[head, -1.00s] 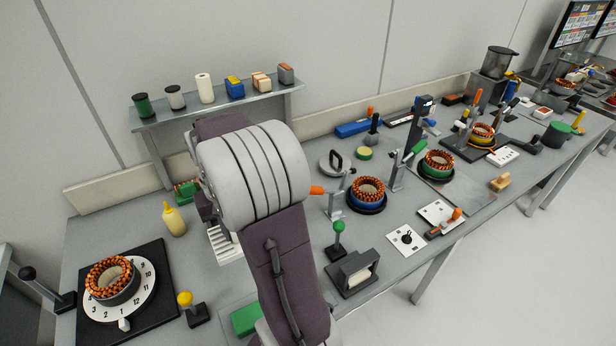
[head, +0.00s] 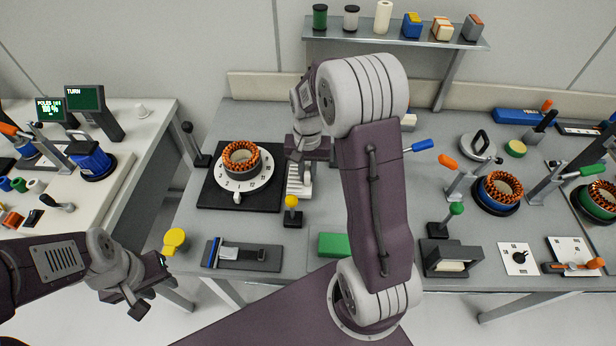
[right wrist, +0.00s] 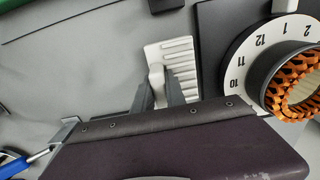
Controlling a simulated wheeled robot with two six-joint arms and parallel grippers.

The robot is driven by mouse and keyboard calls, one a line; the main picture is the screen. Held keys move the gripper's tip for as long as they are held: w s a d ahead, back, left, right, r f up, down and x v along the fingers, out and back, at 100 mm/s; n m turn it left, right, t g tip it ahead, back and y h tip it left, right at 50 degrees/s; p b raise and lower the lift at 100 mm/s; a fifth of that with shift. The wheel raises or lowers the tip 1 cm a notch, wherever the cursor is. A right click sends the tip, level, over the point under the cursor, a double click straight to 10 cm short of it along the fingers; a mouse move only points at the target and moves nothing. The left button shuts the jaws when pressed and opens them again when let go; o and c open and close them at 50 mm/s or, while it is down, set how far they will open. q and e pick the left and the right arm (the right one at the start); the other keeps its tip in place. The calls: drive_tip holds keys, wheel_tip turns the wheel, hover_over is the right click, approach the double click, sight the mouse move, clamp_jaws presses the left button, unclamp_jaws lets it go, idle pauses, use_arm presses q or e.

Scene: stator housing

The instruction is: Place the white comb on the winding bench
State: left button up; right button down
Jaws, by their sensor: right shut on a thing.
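The white comb (head: 299,182), a ribbed plate, is on the grey bench (head: 340,212), right of the black mat. It also shows in the right wrist view (right wrist: 178,60). My right gripper (head: 297,158) is over the comb's far end. In the right wrist view my right gripper (right wrist: 159,88) has its fingers on either side of the comb's white tab and is shut on it. My left gripper (head: 150,287) hangs in front of the benches, away from the comb; its fingers are unclear. A white bench (head: 140,160) with a TURN display, apparently the winding bench, stands at left.
A wound stator (head: 241,160) on a numbered dial (head: 262,177) is close left of the comb. A yellow-knobbed lever (head: 292,212) stands just in front. A gap separates the two benches. The white bench has clear surface towards its right side.

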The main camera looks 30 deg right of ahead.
wheel_tip(320, 180, down, 2)
drive_tip(key=shift+w, duration=0.15)
drive_tip(key=c, duration=1.8)
unclamp_jaws()
drive_tip(key=shift+f, duration=0.15)
drive_tip(key=o, duration=0.4)
drive_tip(key=shift+o, duration=0.2)
drive_tip(key=shift+r, duration=0.25)
wheel_tip(320, 180, up, 12)
drive_tip(key=shift+f+p, duration=0.1)
drive_tip(key=shift+p, duration=0.65)
